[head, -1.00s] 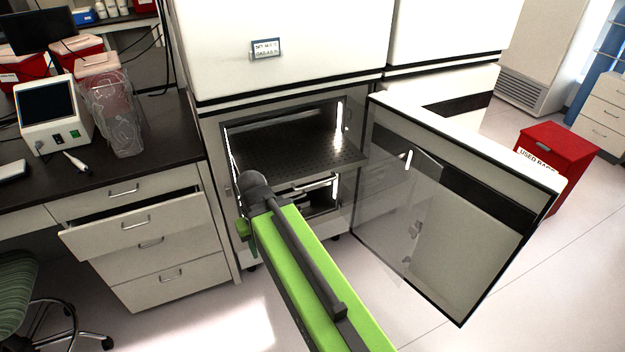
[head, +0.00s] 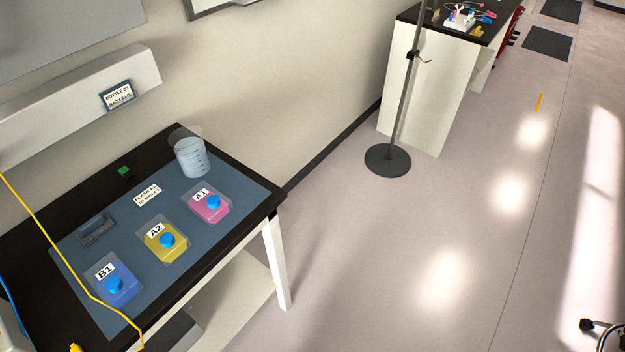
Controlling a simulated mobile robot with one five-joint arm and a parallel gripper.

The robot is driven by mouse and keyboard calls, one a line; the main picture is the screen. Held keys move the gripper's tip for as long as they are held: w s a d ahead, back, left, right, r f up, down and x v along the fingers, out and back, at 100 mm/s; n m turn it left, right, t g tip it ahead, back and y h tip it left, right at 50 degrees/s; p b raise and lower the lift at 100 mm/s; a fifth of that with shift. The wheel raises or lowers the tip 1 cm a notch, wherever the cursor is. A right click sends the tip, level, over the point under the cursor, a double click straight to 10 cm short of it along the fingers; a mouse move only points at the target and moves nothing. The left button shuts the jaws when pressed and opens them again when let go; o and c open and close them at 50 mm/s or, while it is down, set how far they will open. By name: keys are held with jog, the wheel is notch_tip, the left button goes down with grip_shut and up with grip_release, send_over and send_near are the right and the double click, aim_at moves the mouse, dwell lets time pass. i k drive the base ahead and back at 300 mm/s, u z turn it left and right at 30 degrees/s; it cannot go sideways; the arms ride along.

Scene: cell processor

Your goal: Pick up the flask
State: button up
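Three flasks with blue caps lie in a row on a blue-grey mat (head: 226,170) on a dark table at the left of the head view. The pink flask (head: 212,206) is labelled A1 and is nearest the table's right end. The yellow flask (head: 160,250) is labelled A2 and is in the middle. The blue flask (head: 112,294) is labelled B1 and is nearest the front left. I cannot tell which one the task means. My gripper is not in view.
A clear beaker (head: 190,160) stands at the mat's back corner. A yellow cable (head: 62,262) crosses the mat's left side. A pole on a round base (head: 388,160) stands beyond the table, near a white bench (head: 420,95). The floor (head: 400,250) right of the table is clear.

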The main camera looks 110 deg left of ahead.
aim_at(208, 202)
jog(key=u, duration=0.9)
jog(key=k, duration=0.15)
jog(key=u, duration=3.6)
jog(key=k, duration=1.45)
jog(key=z, duration=0.2)
jog(key=i, duration=1.4)
jog(key=u, duration=0.05)
